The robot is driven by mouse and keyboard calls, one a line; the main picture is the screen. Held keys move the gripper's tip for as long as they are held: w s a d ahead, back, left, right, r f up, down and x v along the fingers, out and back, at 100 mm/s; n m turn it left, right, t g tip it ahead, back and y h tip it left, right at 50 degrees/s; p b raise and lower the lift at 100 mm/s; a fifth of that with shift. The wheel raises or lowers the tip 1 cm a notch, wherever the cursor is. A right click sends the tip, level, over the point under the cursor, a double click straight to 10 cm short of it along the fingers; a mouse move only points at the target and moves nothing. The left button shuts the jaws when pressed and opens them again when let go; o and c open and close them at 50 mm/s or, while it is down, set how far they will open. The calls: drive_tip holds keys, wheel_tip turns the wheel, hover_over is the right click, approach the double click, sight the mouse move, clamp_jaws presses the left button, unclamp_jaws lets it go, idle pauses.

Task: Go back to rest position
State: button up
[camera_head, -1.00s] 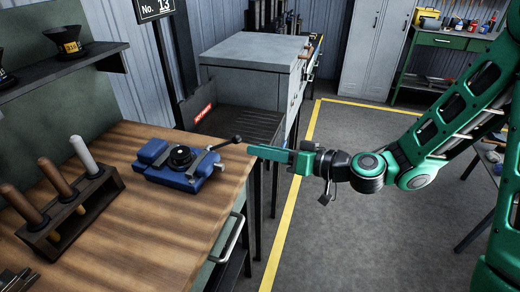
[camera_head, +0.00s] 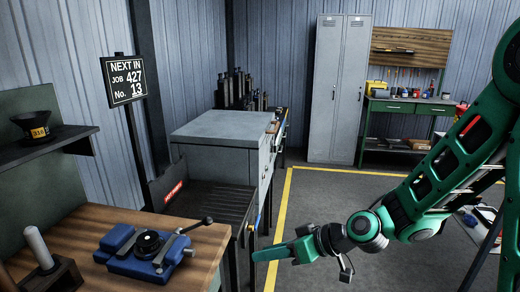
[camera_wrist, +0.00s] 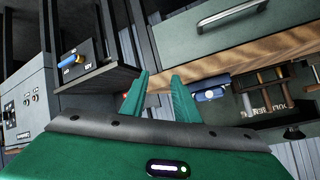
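My gripper (camera_head: 258,256) is out over the floor, past the right edge of the wooden bench, pointing left. In the wrist view its two green fingers (camera_wrist: 160,78) stand apart with nothing between them. The blue rotary device (camera_head: 140,262) with a black round knob and a lever sits on the bench (camera_head: 72,232), clear of my gripper. It seems to show small in the wrist view as a blue shape (camera_wrist: 210,94).
A wooden rack (camera_head: 50,277) with a white-handled tool is at lower left. A grey cabinet (camera_head: 222,128) and a sign (camera_head: 124,80) reading "NEXT IN JOB 427 No. 13" stand behind. A locker (camera_head: 338,90) and a green workbench (camera_head: 408,105) are at the back. Grey floor is open mid-right.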

drive_tip(key=s+d+m+g+h, duration=0.1)
drive_tip(key=s+d+m+h, duration=0.2)
drive_tip(key=d, duration=0.9)
drive_tip(key=s+d+m+h, duration=0.2)
drive_tip(key=d+h, duration=0.3)
drive_tip(key=d, duration=0.6)
drive_tip(key=s+d+r+m+g+h, duration=0.1)
drive_tip(key=s+d+r+m, duration=0.1)
drive_tip(key=s+d+m, duration=0.3)
drive_tip(key=s+d+r+m+g+h, duration=0.1)
drive_tip(key=s+d+m, duration=0.4)
drive_tip(key=s+d, duration=0.6)
wheel_tip(320, 180, up, 3)
drive_tip(key=shift+s+f+g, duration=0.15)
drive_tip(key=shift+s+g, duration=0.55)
drive_tip(key=shift+s, duration=0.4)
drive_tip(key=shift+w+f+h, duration=0.25)
drive_tip(key=shift+w+h, duration=0.05)
drive_tip(key=shift+w, duration=0.35)
drive_tip(key=shift+a, duration=0.1)
